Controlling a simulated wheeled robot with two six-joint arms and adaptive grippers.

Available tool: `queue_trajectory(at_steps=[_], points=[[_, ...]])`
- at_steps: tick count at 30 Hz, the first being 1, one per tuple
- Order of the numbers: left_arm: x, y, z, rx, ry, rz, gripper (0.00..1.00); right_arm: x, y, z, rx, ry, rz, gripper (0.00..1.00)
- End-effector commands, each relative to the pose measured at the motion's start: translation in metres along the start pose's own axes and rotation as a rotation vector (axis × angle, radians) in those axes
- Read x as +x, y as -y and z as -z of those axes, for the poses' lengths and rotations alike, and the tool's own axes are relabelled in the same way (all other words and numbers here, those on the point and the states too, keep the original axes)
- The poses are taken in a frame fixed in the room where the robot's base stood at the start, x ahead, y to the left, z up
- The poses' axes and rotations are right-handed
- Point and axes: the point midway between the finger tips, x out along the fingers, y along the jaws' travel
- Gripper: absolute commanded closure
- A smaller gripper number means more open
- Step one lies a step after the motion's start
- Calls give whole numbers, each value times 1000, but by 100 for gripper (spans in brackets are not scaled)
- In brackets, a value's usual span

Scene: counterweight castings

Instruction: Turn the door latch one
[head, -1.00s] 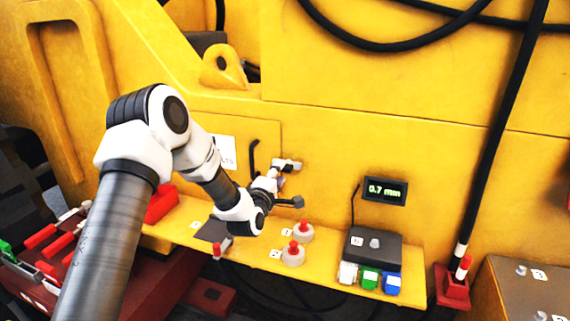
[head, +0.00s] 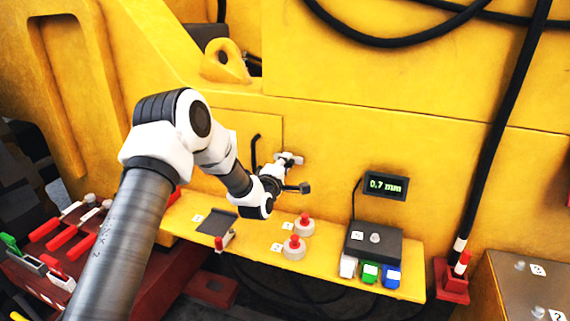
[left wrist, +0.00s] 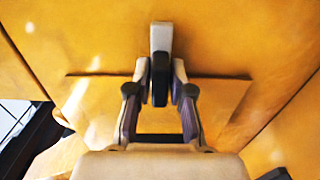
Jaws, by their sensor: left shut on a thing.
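The door latch (head: 291,158) is a small light-grey handle at the right edge of a yellow door panel (head: 233,124) in the head view. In the left wrist view the latch (left wrist: 161,40) stands upright in the picture, with a light upper end and a dark lower part between the fingers. My left gripper (left wrist: 160,76) is shut on it, one finger on each side. In the head view my left gripper (head: 279,166) is small and partly hidden by its own wrist. My right gripper is not in view.
Below, a yellow shelf (head: 330,262) carries red-topped buttons (head: 294,246) and a dark box (head: 373,246). A display (head: 385,186) reads 0.7 mm. Red-handled levers (head: 62,238) stand at left. A black hose hangs at right.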

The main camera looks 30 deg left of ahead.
Motion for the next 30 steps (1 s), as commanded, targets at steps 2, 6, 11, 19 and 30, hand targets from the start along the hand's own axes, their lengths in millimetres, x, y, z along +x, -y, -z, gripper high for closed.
queue_trajectory(at_steps=[2, 6, 11, 19, 30], points=[[0, 1, 0, 17, 0, 0, 100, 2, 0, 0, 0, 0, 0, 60], [0, 2, 0, 73, 0, 0, 100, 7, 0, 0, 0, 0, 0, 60], [0, 3, 0, 175, 0, -1, 100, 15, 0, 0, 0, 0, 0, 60], [0, 3, 0, 416, 1, 0, 100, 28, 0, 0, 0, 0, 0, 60], [0, 2, 0, 769, 1, 0, 100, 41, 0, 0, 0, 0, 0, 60]])
